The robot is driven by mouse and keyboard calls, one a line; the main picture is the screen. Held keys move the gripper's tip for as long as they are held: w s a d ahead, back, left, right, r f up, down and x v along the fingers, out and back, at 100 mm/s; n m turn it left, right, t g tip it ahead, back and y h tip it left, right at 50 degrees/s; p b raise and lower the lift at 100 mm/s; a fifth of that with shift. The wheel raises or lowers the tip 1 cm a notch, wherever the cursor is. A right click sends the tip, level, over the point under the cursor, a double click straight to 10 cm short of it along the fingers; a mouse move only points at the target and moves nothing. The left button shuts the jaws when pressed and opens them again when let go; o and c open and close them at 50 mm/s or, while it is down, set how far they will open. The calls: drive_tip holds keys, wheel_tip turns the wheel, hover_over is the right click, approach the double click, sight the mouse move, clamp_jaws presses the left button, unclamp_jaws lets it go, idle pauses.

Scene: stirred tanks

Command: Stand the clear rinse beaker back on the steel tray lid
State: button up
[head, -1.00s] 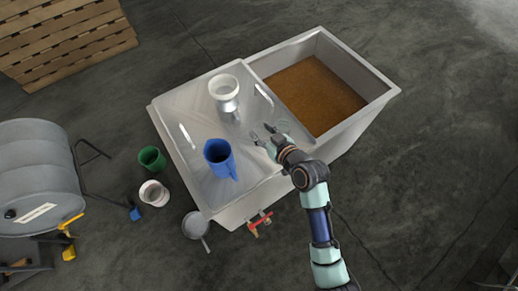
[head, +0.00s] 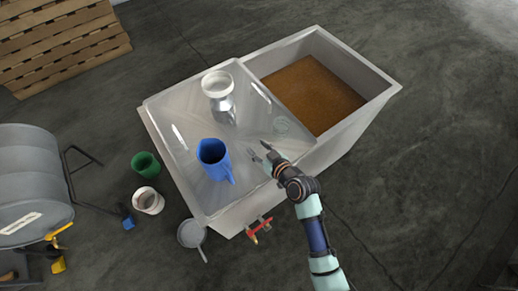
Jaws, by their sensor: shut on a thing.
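The steel tray lid (head: 188,190) covers the left part of the grey tank. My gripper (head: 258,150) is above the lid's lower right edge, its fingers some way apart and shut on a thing. That thing is see-through and too small to make out, in keeping with the clear rinse beaker; its outline and tilt cannot be told. A faint pale round outline (head: 281,125) shows on the lid near the tank opening, up and right of my fingertips, apart from them. I cannot tell whether it is a mark or a clear object.
A blue jug (head: 212,155) and a metal can with a white rim (head: 218,90) stand on the lid. The open tank (head: 312,83) holds brown matter. A red-handled valve (head: 258,230) juts from the tank front. Green and white containers stand on the floor at left.

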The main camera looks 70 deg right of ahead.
drive_tip(key=shift+f, duration=0.25)
drive_tip(key=o, duration=1.2)
drive_tip(key=shift+s+a+r, duration=0.1)
drive_tip(key=shift+s+r, duration=0.1)
drive_tip(key=shift+r, duration=0.2)
drive_tip(key=p+v, duration=0.3)
drive_tip(key=v, duration=0.8)
drive_tip(key=shift+s+a, duration=0.15)
drive_tip(key=shift+a, duration=0.1)
